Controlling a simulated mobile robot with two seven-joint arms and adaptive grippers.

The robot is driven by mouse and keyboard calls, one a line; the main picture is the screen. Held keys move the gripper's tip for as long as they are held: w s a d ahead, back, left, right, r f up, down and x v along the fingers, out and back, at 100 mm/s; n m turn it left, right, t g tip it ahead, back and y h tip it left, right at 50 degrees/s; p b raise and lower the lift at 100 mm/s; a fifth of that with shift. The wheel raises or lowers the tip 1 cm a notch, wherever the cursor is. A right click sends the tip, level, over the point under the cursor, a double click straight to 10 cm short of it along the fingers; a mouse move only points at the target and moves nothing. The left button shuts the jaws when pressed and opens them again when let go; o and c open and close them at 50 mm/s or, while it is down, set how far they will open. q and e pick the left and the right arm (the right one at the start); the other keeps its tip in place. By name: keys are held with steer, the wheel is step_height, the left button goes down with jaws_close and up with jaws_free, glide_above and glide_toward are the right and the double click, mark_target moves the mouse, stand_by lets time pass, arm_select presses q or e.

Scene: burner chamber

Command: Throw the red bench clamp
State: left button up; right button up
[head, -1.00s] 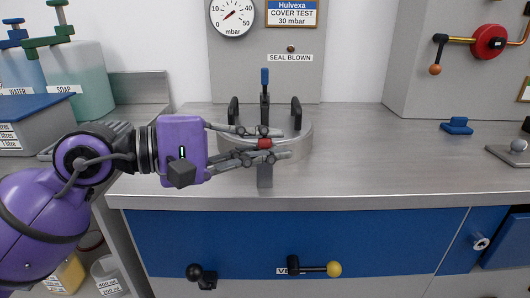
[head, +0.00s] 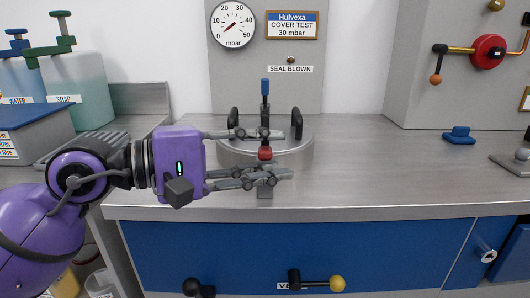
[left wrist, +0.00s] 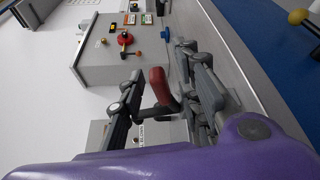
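The red bench clamp shows as a red grip (head: 265,153) at the front of the round metal chamber (head: 302,158) on the bench; a grey part of it hangs at the bench's front edge. My left gripper (head: 270,154) comes in from the left with its fingers apart, one above and one below the red grip. In the left wrist view the red grip (left wrist: 157,85) stands between the open fingers, with gaps visible on both sides. The fingers partly hide the clamp's base and lever. My right gripper is not in view.
A blue-tipped lever (head: 265,88) stands upright at the chamber's back, between two dark handles. A pressure gauge (head: 232,25) hangs behind. Soap bottle (head: 80,90) and grey box (head: 35,135) stand left. A blue knob (head: 459,135) sits right. The bench between is clear.

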arm_select(q)
steer(key=shift+a, duration=0.25)
steer(key=v, duration=1.1)
steer(key=shift+s+a, duration=0.2)
steer(key=shift+r, duration=0.1)
